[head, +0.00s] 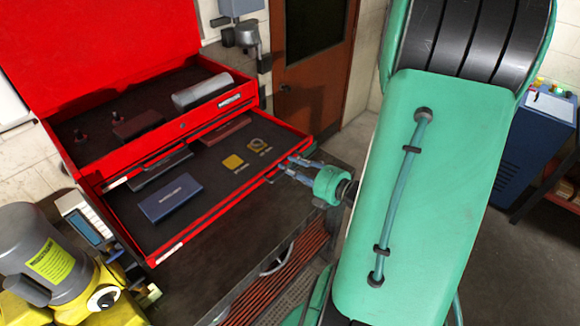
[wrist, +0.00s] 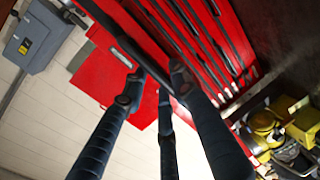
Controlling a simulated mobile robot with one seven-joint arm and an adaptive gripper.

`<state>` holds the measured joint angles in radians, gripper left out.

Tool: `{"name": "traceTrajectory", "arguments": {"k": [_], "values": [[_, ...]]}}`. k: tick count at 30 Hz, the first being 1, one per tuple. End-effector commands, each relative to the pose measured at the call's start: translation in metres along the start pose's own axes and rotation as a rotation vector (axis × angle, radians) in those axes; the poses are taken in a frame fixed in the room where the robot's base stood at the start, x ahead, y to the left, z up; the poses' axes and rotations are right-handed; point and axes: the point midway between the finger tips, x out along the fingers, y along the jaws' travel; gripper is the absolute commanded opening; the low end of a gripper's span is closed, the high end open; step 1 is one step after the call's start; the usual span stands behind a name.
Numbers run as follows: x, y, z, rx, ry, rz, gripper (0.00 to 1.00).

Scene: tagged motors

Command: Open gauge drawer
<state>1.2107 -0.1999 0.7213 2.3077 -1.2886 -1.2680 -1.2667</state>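The red tool chest (head: 182,128) has a drawer (head: 205,215) pulled well out in the head view. A dark blue box (head: 170,198), a yellow square piece (head: 233,162) and a ring-shaped piece (head: 261,146) lie on its dark lining. My gripper (head: 292,168) is at the right part of the drawer's front edge. In the wrist view my gripper (wrist: 156,88) has its fingers spread apart, with the dark strip of a red front edge passing between them. Whether the fingers touch that edge cannot be told. Nothing is clearly clamped.
The chest's lid (head: 105,45) stands open above a top tray (head: 150,105) with several items. The dark bench top (head: 225,275) lies below the drawer. A yellow and grey motor (head: 50,262) stands at the left. A brown door (head: 312,85) is behind.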

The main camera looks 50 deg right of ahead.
Motion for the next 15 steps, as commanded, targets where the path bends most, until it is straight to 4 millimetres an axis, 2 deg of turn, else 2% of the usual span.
{"name": "traceTrajectory", "arguments": {"k": [15], "values": [[0.0073,-0.0002,0.0001,0.001,-0.001,0.000,0.27]]}}
